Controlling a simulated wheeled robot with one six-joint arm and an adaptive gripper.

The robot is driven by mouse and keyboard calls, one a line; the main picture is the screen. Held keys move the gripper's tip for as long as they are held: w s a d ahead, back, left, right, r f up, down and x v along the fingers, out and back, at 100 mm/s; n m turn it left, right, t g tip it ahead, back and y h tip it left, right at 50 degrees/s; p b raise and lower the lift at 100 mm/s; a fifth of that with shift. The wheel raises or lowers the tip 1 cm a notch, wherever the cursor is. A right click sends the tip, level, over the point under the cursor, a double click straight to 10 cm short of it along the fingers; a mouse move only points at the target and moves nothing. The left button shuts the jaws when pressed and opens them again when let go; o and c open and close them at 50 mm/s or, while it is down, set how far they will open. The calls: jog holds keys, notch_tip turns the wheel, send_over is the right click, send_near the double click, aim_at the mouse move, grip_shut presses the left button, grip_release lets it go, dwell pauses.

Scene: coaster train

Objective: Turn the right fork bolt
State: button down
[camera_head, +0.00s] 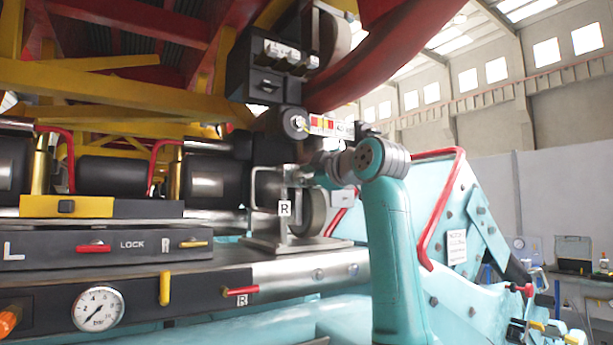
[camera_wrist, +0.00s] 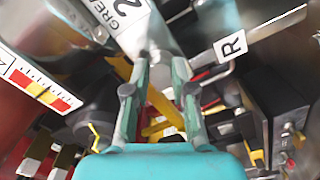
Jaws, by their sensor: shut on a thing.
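In the wrist view my gripper (camera_wrist: 162,66) has its two fingers on either side of the rounded end of a grey metal part, which I take to be the right fork bolt (camera_wrist: 158,54). The fingertips close on it, and its far part is hidden. A white R label (camera_wrist: 231,46) is just right of the fingertips. In the head view my gripper (camera_head: 322,168) is small and partly hidden by my wrist, beside the metal fork bracket that carries an R label (camera_head: 284,208). The bolt cannot be made out there.
A wheel (camera_head: 313,212) sits behind the bracket. A red-and-yellow scale (camera_wrist: 40,88) is left of the fingers. A black box (camera_wrist: 275,105) stands close on the right. A red rail (camera_head: 440,200) and teal frame are right of my arm. A pressure gauge (camera_head: 96,308) is at lower left.

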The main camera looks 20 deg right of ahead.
jog(key=m, duration=2.3)
jog(key=shift+f+m, duration=0.15)
jog(key=shift+m, duration=0.25)
jog(key=c, duration=1)
grip_release()
jog(key=shift+o, duration=0.2)
jog(key=v, duration=1.2)
